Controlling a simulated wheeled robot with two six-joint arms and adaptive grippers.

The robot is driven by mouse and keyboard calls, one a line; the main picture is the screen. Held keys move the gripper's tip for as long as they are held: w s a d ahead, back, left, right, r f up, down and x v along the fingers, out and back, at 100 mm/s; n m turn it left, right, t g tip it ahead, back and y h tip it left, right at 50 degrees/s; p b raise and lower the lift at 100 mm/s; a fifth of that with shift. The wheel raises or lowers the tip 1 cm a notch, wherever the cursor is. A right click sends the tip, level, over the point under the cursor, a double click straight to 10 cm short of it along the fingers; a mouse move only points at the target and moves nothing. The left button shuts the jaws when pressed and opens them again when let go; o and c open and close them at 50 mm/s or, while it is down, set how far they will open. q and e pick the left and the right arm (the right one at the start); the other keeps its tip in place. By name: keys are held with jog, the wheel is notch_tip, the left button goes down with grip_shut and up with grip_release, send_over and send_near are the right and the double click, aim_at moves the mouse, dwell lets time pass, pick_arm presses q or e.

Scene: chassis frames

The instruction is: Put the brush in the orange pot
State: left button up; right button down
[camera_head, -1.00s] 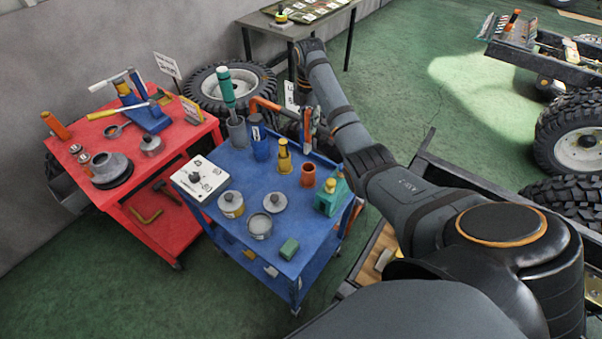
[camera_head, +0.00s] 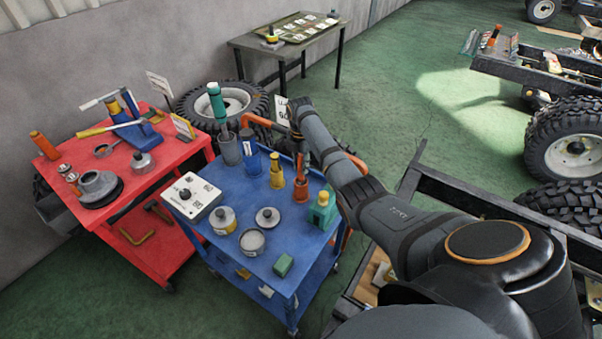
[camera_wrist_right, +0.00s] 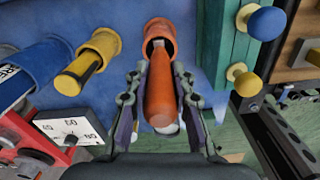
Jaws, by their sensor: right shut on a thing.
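The orange pot (camera_head: 300,192) stands on the blue cart, to the right of a yellow pot. In the right wrist view the same orange pot (camera_wrist_right: 168,29) shows its open mouth. My right gripper (camera_wrist_right: 160,100) is shut on the orange handle of the brush (camera_wrist_right: 160,103). The brush's narrow far end overlaps the mouth of the orange pot in the wrist view; how deep it reaches is hidden. In the head view the gripper (camera_head: 303,157) is just above the pot, mostly hidden by my arm. My left gripper is not in view.
On the blue cart (camera_head: 233,263), a yellow pot (camera_head: 277,172), a blue container (camera_head: 250,155) and a green container (camera_head: 322,210) stand close to the orange pot. A red cart (camera_head: 130,170) is at left.

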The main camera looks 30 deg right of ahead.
aim_at(301, 180)
notch_tip(301, 180, down, 4)
jog(key=shift+r, duration=0.25)
jog(key=shift+f, duration=0.2)
jog(key=c, duration=1.1)
grip_release()
jog(key=shift+c, duration=0.2)
jog(key=shift+r, duration=0.5)
notch_tip(301, 180, up, 11)
jog(key=shift+a+b, duration=0.1)
jog(key=shift+b, duration=0.5)
jog(key=shift+r, duration=0.15)
jog(key=shift+r, duration=0.1)
